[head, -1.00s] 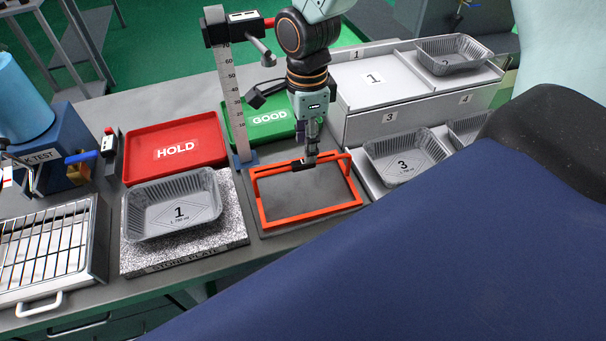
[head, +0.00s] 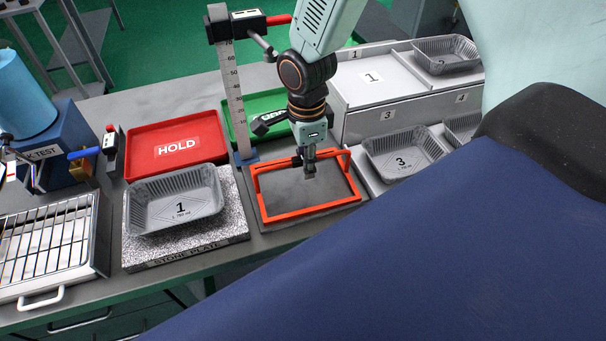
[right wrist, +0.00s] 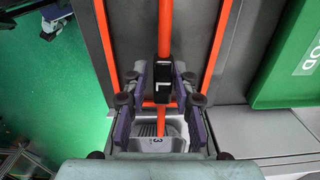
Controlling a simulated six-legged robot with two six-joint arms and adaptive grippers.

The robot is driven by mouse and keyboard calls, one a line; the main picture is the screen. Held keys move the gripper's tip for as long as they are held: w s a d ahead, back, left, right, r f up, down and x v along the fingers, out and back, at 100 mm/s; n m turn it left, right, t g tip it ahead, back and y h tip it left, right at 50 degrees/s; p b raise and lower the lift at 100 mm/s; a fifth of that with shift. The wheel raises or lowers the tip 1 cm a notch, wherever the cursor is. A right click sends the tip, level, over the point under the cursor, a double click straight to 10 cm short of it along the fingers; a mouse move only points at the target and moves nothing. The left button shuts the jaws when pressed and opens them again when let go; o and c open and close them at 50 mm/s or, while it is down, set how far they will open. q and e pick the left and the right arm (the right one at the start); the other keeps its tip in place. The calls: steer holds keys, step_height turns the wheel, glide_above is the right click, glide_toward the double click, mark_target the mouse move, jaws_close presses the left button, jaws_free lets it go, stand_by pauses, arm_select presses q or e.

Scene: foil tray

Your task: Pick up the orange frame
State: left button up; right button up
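The orange frame (head: 312,211) lies on a dark grey plate, with a raised handle bar along its far side. In the right wrist view its handle (right wrist: 164,28) runs down the middle and bears a black grip (right wrist: 165,75). My right gripper (head: 312,172) is over the handle. In the right wrist view its fingers (right wrist: 163,82) stand apart on either side of the black grip, with a gap on both sides. A dark finger-like part at the head view's left edge may be my left gripper (head: 34,182); its opening is unclear.
Foil tray 1 (head: 174,222) sits on the stone plate (head: 190,243) left of the frame. Foil tray 3 (head: 405,172) is close on the right. A height gauge (head: 234,95) stands behind. The red HOLD tray (head: 146,165) and green GOOD tray (head: 229,124) are farther back.

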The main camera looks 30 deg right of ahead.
steer(key=shift+w+d+f, duration=0.25)
steer(key=shift+d, duration=0.05)
steer(key=shift+c, duration=2.2)
steer(key=shift+s+a+r, duration=0.3)
steer(key=shift+a, duration=0.1)
jaws_close()
steer(key=shift+d, duration=0.1)
